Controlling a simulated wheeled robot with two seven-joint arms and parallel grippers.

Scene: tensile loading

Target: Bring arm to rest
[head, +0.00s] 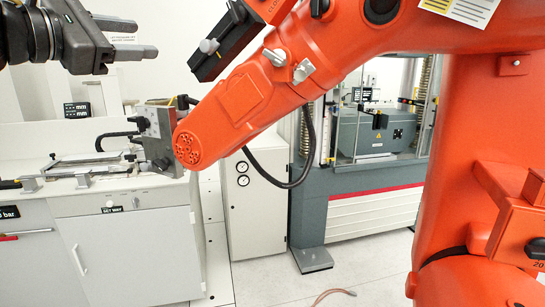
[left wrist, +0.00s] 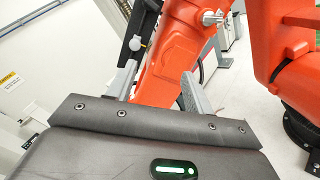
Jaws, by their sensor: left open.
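My left gripper (head: 147,39) reaches in from the upper left of the head view, high above the white bench. Its two grey fingers are apart with nothing between them. In the left wrist view my left gripper (left wrist: 159,69) also shows its fingers spread. The large orange robot arm (head: 240,100) lies beyond and to the right of it in the head view. In the left wrist view the orange arm (left wrist: 175,60) fills the background behind the open fingers; I cannot tell the exact distance. My right gripper is not in view.
A white bench (head: 130,205) with metal fixtures stands at left. A grey tool head (head: 155,135) is on the orange arm's end. A testing machine (head: 375,135) stands behind, at right. A red hose (head: 333,294) lies on the floor. Space around my left fingers looks clear.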

